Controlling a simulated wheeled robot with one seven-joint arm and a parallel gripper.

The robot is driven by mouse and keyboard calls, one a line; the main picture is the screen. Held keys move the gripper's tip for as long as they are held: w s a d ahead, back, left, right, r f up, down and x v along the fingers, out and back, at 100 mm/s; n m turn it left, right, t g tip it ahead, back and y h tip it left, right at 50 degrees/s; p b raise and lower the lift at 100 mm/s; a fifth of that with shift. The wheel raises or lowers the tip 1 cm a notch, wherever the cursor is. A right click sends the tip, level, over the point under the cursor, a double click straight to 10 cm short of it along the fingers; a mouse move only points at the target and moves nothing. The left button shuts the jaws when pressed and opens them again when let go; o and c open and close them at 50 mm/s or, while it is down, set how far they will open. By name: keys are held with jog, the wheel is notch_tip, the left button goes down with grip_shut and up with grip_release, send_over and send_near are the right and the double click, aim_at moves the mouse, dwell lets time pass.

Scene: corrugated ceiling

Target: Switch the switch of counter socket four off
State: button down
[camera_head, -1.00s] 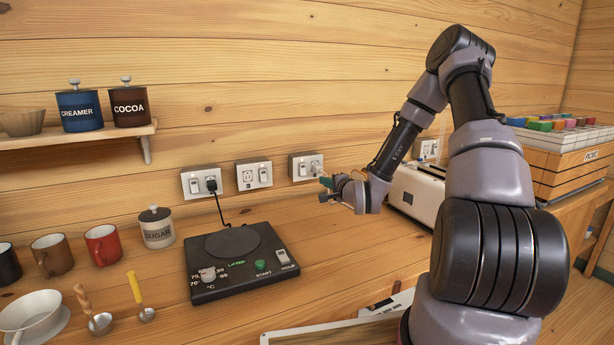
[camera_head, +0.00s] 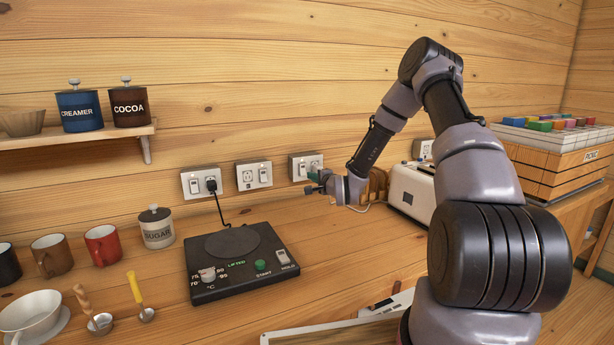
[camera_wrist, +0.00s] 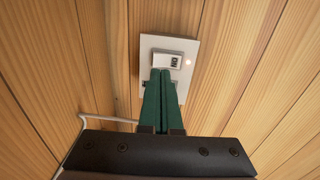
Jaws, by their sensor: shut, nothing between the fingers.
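A wall socket plate (camera_head: 301,160), third from the left, has a white rocker switch. In the wrist view, one plate (camera_wrist: 188,48) fills the upper middle, with a rocker switch (camera_wrist: 167,62) marked ON and a small glowing light (camera_wrist: 188,62) beside it. My gripper (camera_head: 314,177) is in front of the third plate, and its green fingers also show in the wrist view (camera_wrist: 160,74). The fingers are shut together and empty, with tips at the switch's lower edge. I cannot tell whether they touch it. They hide the plate's lower part. No socket number is readable.
Two more socket plates are to the left (camera_head: 203,182) (camera_head: 254,175), and another (camera_head: 424,149) is behind my arm. A toaster (camera_head: 412,190) stands right of my gripper. A black heating plate (camera_head: 240,285) lies on the counter. A pale cable (camera_wrist: 95,117) runs left of my fingers.

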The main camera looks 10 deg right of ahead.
aim_at(303, 173)
jog(key=shift+x, duration=2.25)
jog(key=shift+f, duration=0.1)
jog(key=shift+w+a, duration=0.1)
jog(key=shift+w, duration=0.1)
